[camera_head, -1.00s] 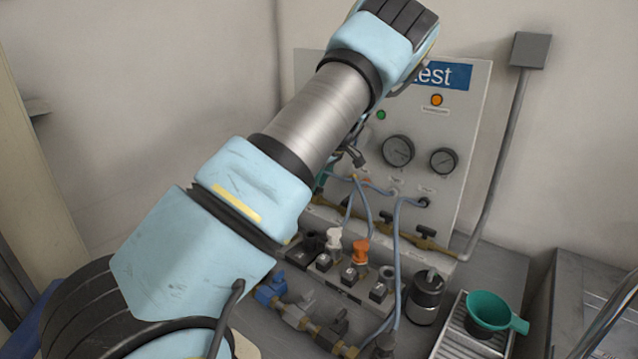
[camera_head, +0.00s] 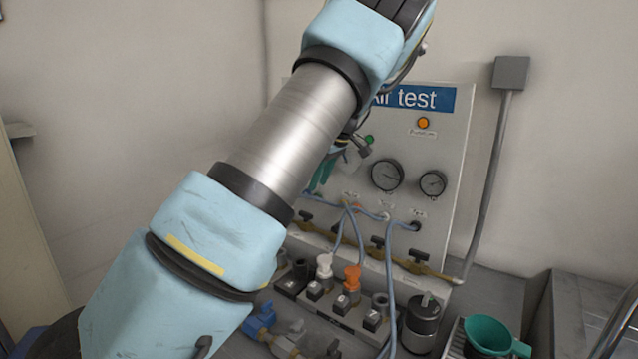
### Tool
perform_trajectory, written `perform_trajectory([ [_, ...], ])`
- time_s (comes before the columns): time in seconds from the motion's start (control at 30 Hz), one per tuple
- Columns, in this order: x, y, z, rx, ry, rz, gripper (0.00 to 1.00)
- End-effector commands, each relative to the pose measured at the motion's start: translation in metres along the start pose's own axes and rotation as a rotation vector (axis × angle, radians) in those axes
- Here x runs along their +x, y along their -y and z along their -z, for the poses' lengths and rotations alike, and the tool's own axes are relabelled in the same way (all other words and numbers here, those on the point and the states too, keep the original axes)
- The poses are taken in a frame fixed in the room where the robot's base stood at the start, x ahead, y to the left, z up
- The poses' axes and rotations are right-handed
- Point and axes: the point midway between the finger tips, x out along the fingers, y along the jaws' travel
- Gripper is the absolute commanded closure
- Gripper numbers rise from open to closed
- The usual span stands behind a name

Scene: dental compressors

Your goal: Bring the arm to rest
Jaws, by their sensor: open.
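My arm reaches up from the lower left across the middle of the head view, with light blue joints and a bare metal link. Its upper end leaves the top of the picture. Part of my gripper (camera_head: 335,165) shows behind the metal link, in front of the left part of the air test panel (camera_head: 452,150). The arm covers most of it, and the fingertips are hard to make out. I see nothing held in it.
The panel carries two gauges (camera_head: 387,175), an orange lamp (camera_head: 423,123) and blue hoses (camera_head: 389,270). Below stand a row of fittings with a white plug (camera_head: 324,266) and an orange plug (camera_head: 352,278), a black-and-steel canister (camera_head: 421,322) and a green funnel (camera_head: 488,334).

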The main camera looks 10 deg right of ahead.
Motion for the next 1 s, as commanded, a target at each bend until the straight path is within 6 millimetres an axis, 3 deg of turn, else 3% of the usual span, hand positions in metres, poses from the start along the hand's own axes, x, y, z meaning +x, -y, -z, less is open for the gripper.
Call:
perform_trajectory([
  [0.13, 0.004, 0.007, 0.004, 0.004, 0.013, 0.004, 0.53],
  [0.23, 0.016, 0.032, 0.017, 0.026, 0.055, 0.013, 0.53],
  [0.4, 0.042, 0.109, 0.035, 0.132, 0.176, 0.005, 0.53],
  [0.5, 0.049, 0.157, 0.033, 0.225, 0.235, -0.027, 0.53],
  [0.8, 0.041, 0.282, -0.005, 0.555, 0.288, -0.165, 0.53],
  [1.0, 0.033, 0.337, -0.034, 0.742, 0.255, -0.215, 0.53],
])
